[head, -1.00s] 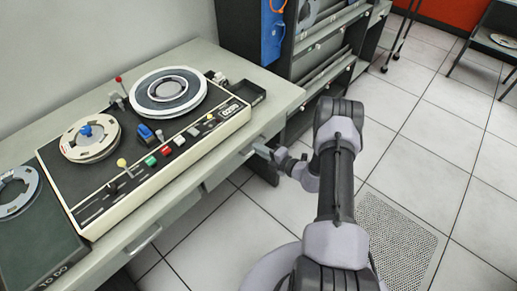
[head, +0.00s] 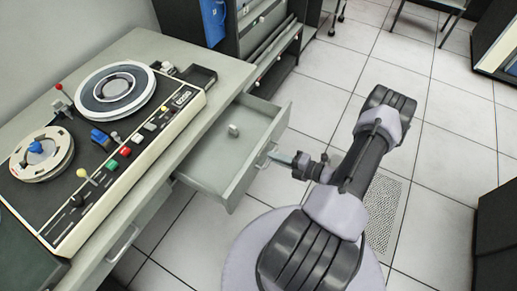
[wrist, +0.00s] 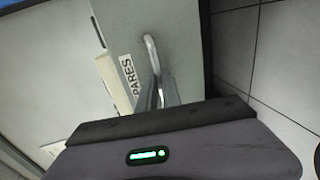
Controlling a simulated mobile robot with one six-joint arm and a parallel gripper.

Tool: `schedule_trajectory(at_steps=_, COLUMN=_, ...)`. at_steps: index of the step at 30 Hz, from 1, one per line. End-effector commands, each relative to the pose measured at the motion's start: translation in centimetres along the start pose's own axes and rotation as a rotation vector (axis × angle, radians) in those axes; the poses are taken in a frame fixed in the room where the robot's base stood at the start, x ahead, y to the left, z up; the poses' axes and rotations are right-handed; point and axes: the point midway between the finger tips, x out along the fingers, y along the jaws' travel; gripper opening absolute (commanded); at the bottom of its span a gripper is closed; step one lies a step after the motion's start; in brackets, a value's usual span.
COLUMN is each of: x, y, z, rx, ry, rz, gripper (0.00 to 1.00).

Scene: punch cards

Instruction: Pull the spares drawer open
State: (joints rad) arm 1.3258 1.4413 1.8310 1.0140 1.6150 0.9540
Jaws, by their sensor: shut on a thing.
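The spares drawer (head: 215,165) stands pulled out from under the desk's front edge, its grey inside in view. In the wrist view its front (wrist: 125,25) carries a white label (wrist: 127,75) reading "PARES", with the first letter hidden. A bent metal handle (wrist: 150,48) is fixed to the front. My gripper (head: 281,158) is at the drawer front in the head view, shut on the handle. The gripper housing hides the lower part of the handle in the wrist view.
A small light-grey piece (head: 233,130) is inside the drawer. The desk (head: 225,72) bears a tape-reel console (head: 100,150). Another drawer handle (head: 122,243) is nearer me. A dark cabinet (head: 495,235) stands at the right. Tiled floor (head: 440,150) is open beyond my arm.

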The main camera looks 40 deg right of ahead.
Motion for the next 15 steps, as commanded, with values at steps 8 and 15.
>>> schedule_trajectory(at_steps=8, x=-4.1, y=-0.9, z=0.1, rx=-0.001, ry=-0.003, rz=-0.001, gripper=0.0)
schedule_trajectory(at_steps=15, x=-5.5, y=-1.1, z=0.1, rx=-0.001, ry=-0.001, rz=0.0, gripper=0.0)
